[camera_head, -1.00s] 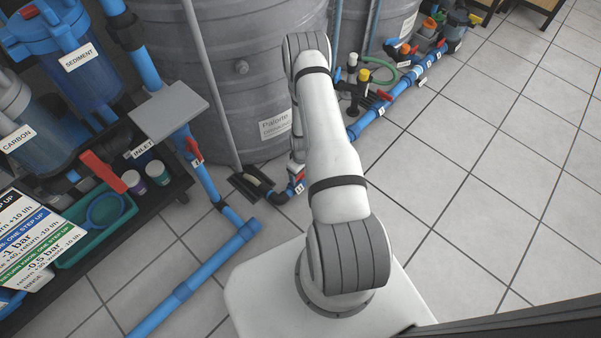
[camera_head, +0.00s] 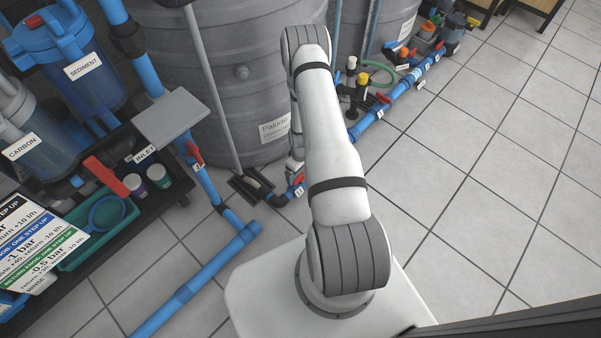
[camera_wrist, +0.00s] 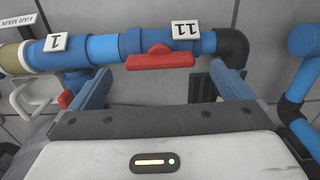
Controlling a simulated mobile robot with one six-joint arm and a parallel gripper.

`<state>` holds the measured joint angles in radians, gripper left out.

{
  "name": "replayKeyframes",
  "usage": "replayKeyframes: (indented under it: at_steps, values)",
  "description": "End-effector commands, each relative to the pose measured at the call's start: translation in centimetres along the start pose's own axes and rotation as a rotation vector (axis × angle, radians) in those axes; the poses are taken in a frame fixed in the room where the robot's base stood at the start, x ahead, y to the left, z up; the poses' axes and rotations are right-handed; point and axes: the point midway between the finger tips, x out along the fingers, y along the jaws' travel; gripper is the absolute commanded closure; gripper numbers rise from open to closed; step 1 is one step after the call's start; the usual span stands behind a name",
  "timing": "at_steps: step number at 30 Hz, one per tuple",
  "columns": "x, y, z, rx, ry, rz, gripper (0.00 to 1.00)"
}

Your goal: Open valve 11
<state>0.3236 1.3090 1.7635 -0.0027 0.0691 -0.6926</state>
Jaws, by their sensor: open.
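Valve 11 has a red handle (camera_wrist: 160,60) on a blue pipe, beneath a white tag marked 11 (camera_wrist: 186,29) in the wrist view. The handle looks sideways in that picture, lengthwise with the pipe. My gripper (camera_wrist: 163,80) is open, with one blue finger at each side of the handle. The handle shows between the fingertips, with gaps at both sides; I cannot tell how deep the fingers reach. In the head view the tag 11 (camera_head: 299,190) shows low by the grey tank, and my arm hides most of my gripper.
A tag marked 1 (camera_wrist: 56,42) and another red handle (camera_wrist: 65,99) are left of valve 11. A black elbow (camera_wrist: 233,46) is right of it. A grey tank (camera_head: 240,90) stands behind. Filters and a shelf with a green tray (camera_head: 75,255) are left. Tiled floor is free at right.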

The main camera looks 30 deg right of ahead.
Motion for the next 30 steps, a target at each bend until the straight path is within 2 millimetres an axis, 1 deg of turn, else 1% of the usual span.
replayKeyframes:
  at_steps: [1, 6, 11, 26, 29, 30]
  values:
    - [-1.4, 0.1, -0.1, 0.000, 0.001, 0.001, 0.00]
    - [-3.6, 0.0, 0.0, -0.001, 0.001, 0.001, 0.00]
    - [-4.3, 0.0, 0.1, -0.001, 0.000, 0.000, 0.00]
    - [-4.3, 0.0, 0.0, -0.001, 0.000, 0.000, 0.00]
    - [-5.7, 0.1, -0.4, 0.003, 0.005, 0.004, 0.00]
    - [-7.0, 0.2, -0.7, 0.006, 0.008, 0.006, 0.00]
